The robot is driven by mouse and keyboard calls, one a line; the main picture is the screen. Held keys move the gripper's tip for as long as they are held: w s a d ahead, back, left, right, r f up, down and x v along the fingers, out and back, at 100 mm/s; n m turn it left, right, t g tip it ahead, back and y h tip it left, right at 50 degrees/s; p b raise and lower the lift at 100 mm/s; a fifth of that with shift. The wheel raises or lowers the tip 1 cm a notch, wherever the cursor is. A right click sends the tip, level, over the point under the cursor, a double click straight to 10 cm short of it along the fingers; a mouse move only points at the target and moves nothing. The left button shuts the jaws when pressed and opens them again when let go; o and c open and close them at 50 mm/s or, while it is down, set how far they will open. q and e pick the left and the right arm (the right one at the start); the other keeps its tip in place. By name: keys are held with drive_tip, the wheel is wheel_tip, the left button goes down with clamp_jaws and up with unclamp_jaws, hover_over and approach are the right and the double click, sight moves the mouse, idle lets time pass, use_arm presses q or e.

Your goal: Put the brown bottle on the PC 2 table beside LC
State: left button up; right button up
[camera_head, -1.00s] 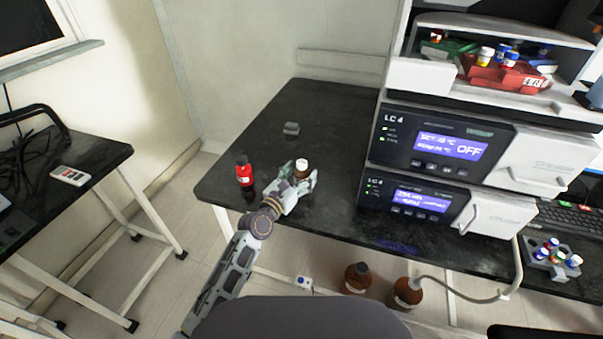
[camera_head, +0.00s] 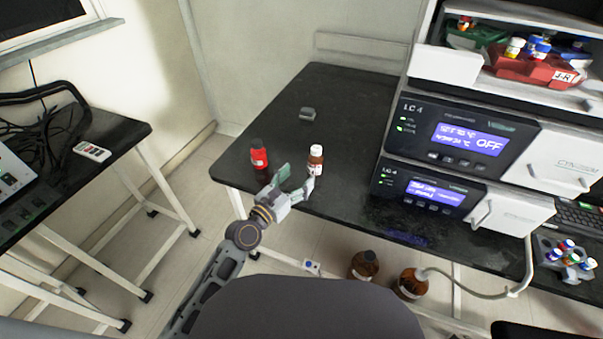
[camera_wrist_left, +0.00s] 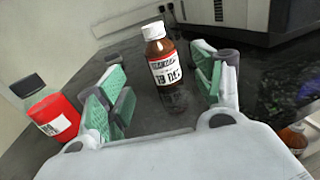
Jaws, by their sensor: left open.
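A small brown bottle (camera_head: 315,160) with a white cap and white label stands upright on the black table (camera_head: 345,100), left of the LC 4 instrument. In the left wrist view the brown bottle (camera_wrist_left: 163,62) stands beyond the fingertips, in line with the gap between them. My left gripper (camera_head: 297,184) is open and empty at the table's front edge, just in front of the bottle. Its green-padded fingers (camera_wrist_left: 160,90) are spread wide in the left wrist view. My right gripper is not in view.
A small grey object (camera_head: 307,114) lies farther back. The LC 4 stack (camera_head: 445,145) fills the table's right side. Two large brown bottles (camera_head: 364,265) stand below the table.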

use_arm(q)
drive_tip(key=shift+s+a, duration=0.35)
drive_tip(key=shift+s, duration=0.25)
